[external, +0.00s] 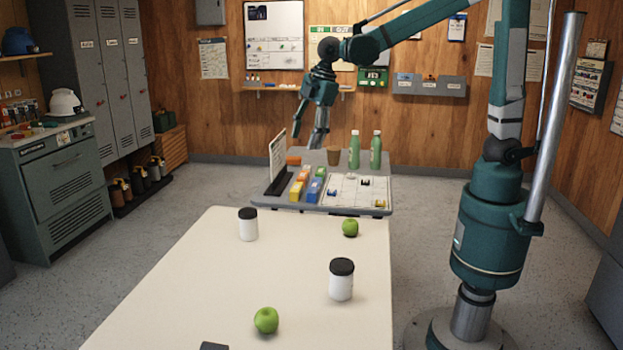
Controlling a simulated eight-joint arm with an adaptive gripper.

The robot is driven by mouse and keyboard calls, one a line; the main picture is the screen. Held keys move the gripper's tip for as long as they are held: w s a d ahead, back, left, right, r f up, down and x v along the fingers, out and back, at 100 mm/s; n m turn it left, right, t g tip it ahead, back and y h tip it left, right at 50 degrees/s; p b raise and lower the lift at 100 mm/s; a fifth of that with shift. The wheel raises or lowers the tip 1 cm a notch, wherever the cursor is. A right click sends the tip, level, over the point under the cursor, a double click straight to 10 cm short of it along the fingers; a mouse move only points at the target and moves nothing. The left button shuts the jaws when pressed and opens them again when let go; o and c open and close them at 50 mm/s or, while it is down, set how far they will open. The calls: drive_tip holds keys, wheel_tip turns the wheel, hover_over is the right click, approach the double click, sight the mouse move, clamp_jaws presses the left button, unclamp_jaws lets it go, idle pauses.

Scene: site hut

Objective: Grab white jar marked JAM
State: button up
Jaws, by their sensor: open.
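Two white jars with black lids stand upright on the cream table (190,300). One jar (248,226) is at the far left of the table. The other jar (341,281) is nearer, on the right side. No lettering can be read on either jar, so I cannot tell which is marked JAM. My gripper (308,138) is open and empty, raised beyond the far end of the table, above the grey side table. It is well apart from both jars.
A dark flat object (214,346) is at the front edge. The grey side table (375,211) holds green bottles (354,152), a brown cup (334,156), coloured boxes and an upright panel (278,155).

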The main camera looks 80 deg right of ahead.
sight(247, 211)
drive_tip(key=w+a+f+n+g, duration=0.1)
drive_tip(key=w+a+f+n, duration=0.1)
drive_tip(key=w+a+f, duration=0.2)
drive_tip(key=w+a+f+n+g+p, duration=0.1)
drive_tip(key=w+a+f+n, duration=0.2)
drive_tip(key=w+a+f, duration=0.2)
drive_tip(key=w+a+f+n+g, duration=0.1)
drive_tip(key=w+a+f+n, duration=0.2)
drive_tip(key=w+a+f, duration=0.2)
drive_tip(key=shift+w+a+f+h, duration=0.1)
drive_tip(key=shift+w+f, duration=0.4)
drive_tip(key=shift+f, duration=0.55)
drive_tip(key=shift+w+a+f+h, duration=0.1)
drive_tip(key=shift+w+f, duration=0.4)
drive_tip(key=shift+f, duration=0.6)
drive_tip(key=shift+w+a+f+h, duration=0.1)
drive_tip(key=shift+w+f, duration=0.4)
drive_tip(key=shift+f, duration=0.55)
drive_tip(key=shift+w+a+f, duration=0.1)
drive_tip(key=shift+a+f, duration=0.05)
drive_tip(key=shift+f, duration=0.3)
drive_tip(key=shift+f, duration=1.3)
drive_tip(key=shift+f+b, duration=0.75)
drive_tip(key=shift+f, duration=1.85)
